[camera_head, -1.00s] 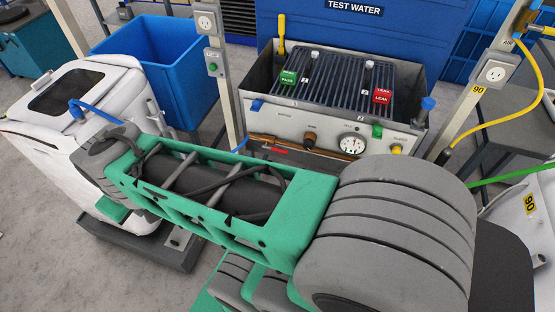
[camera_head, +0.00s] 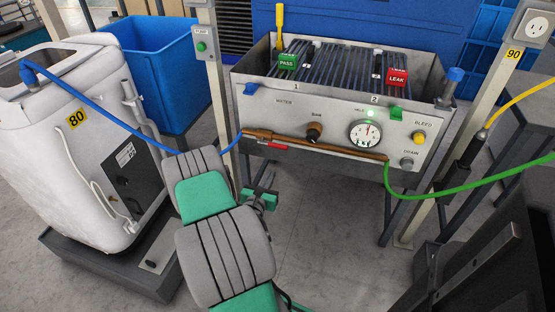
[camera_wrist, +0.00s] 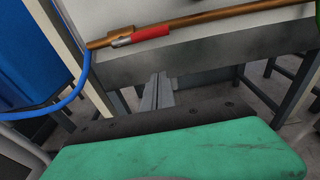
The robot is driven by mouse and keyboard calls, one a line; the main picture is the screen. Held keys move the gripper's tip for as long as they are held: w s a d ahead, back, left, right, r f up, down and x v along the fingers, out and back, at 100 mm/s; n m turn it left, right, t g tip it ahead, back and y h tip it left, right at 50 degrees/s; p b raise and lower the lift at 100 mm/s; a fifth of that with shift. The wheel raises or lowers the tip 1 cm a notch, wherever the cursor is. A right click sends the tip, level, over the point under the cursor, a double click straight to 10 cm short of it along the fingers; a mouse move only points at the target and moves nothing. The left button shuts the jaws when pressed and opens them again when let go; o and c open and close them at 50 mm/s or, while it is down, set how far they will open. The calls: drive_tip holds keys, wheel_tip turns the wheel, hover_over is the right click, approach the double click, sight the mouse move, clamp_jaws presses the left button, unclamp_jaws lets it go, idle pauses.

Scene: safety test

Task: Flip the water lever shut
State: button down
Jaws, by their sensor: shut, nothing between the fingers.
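The water lever has a red handle (camera_head: 275,146) on the copper pipe (camera_head: 310,144) along the lower front of the test bench. The handle lies roughly along the pipe, near its left end by the blue hose. It also shows in the wrist view (camera_wrist: 150,33), at the top, below the pipe. My gripper (camera_head: 266,180) is below and slightly left of the lever in the head view, apart from it. In the wrist view the fingers (camera_wrist: 158,84) are together, pointing towards the bench's lower edge, with nothing between them.
The blue hose (camera_head: 100,108) runs from the white tank (camera_head: 60,150) to the pipe's left end. A green hose (camera_head: 450,192) leaves its right end. The bench front panel (camera_head: 330,125) carries a gauge (camera_head: 365,133) and knobs. A blue bin (camera_head: 165,80) stands left. Bench legs stand below.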

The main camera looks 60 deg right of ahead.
drive_tip(key=shift+d, duration=0.1)
drive_tip(key=w+d+r+b, duration=0.1)
drive_tip(key=d+r, duration=0.1)
drive_tip(key=d, duration=0.6)
drive_tip(key=shift+w+d+r, duration=0.25)
drive_tip(key=shift+d, duration=0.15)
drive_tip(key=shift+r, duration=0.1)
